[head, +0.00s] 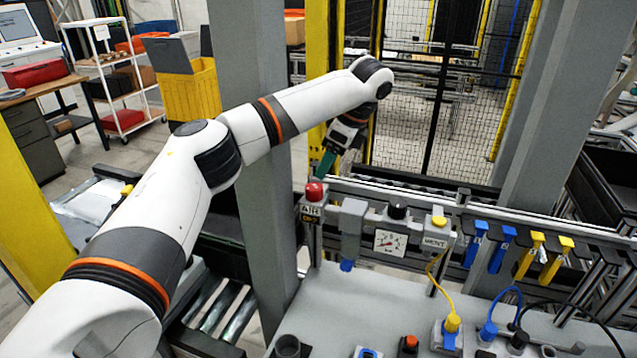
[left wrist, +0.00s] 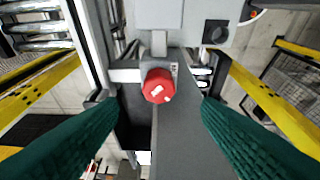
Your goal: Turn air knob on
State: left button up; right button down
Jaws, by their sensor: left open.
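The air knob (head: 314,191) is red and sits on top of a grey block labelled AIR (head: 311,211) at the left end of the fixture rail. In the left wrist view the red knob (left wrist: 157,86) shows near the middle, with small white marks on its face. My left gripper (head: 325,165) is just above and behind the knob in the head view. Its green fingers (left wrist: 158,130) are spread wide on either side of the knob in the left wrist view. Nothing is between them, and neither finger touches the knob. My right gripper is not in view.
Right of the knob are a pressure gauge (head: 390,242), a block marked VENT (head: 436,240), and blue (head: 475,243) and yellow (head: 530,256) hanging connectors. A grey post (head: 262,170) stands close to my left arm. The grey panel (head: 350,300) lies in front.

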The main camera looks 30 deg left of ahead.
aim_at(315, 187)
pick_arm(q)
jog(key=x, duration=0.5)
jog(key=shift+s+a+f, duration=0.1)
jog(key=shift+s+f, duration=0.1)
jog(key=shift+w+a+f, duration=0.2)
jog(key=shift+f, duration=0.35)
jog(key=shift+w+a+f, duration=0.15)
jog(key=shift+w+f, duration=0.05)
jog(key=shift+f, duration=0.4)
jog(key=shift+s, duration=0.15)
jog(key=shift+s+r, duration=0.1)
jog(key=shift+s, duration=0.1)
jog(key=shift+c, duration=0.5)
jog(key=shift+w, duration=0.1)
jog(key=shift+c, duration=1.4)
jog(key=c, duration=0.6)
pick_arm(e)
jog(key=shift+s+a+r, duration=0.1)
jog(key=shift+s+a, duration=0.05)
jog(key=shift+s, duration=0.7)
